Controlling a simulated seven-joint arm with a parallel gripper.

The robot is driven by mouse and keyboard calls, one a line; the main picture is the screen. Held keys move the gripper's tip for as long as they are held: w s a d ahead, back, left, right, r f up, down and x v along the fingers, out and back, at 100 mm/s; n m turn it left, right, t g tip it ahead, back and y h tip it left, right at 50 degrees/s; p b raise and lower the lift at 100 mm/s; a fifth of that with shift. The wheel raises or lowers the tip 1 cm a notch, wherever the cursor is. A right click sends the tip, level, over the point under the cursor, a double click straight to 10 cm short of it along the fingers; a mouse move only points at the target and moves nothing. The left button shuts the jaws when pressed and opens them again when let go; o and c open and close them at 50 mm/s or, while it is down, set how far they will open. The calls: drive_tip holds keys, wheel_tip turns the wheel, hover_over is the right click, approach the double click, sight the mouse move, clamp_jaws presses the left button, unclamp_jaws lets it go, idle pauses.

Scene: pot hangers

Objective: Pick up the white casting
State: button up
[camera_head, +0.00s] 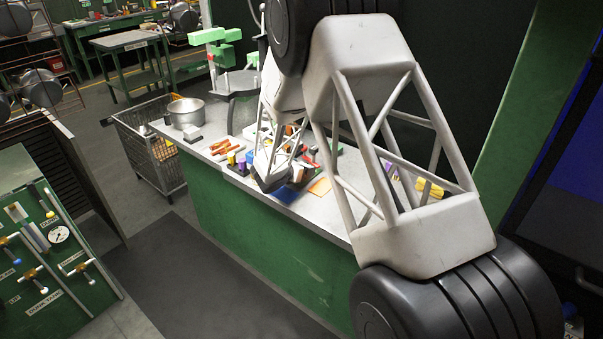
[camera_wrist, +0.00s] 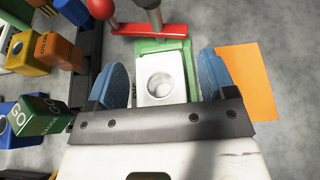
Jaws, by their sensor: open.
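In the wrist view the white casting (camera_wrist: 152,92), a pale block with a round hole in its top, lies between the two blue fingertips of my gripper (camera_wrist: 161,78). A gap shows on each side of it, so the fingers do not touch it. A green piece (camera_wrist: 160,46) lies under or behind its far end. The near end of the casting meets the dark gripper bar in the picture. In the head view my gripper (camera_head: 277,181) is low over the workbench (camera_head: 215,145), and I cannot make out the casting there.
A red-handled tool (camera_wrist: 150,29) lies just beyond the casting. An orange sheet (camera_wrist: 247,80) is to the right, with bare grey surface around it. Colored blocks (camera_wrist: 38,115) crowd the left. A metal pot (camera_head: 186,112) stands at the bench's far end.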

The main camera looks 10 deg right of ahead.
drive_tip(key=c, duration=1.1)
drive_tip(key=shift+c, duration=0.2)
drive_tip(key=shift+r, duration=0.1)
drive_tip(key=shift+r, duration=0.65)
wheel_tip(320, 180, up, 2)
drive_tip(key=shift+r, duration=0.1)
drive_tip(key=s, duration=0.5)
drive_tip(key=s+r, duration=0.1)
drive_tip(key=s, duration=0.4)
drive_tip(key=s+d, duration=0.1)
drive_tip(key=s, duration=0.5)
drive_tip(key=shift+d+r, duration=0.1)
drive_tip(key=shift+r, duration=0.1)
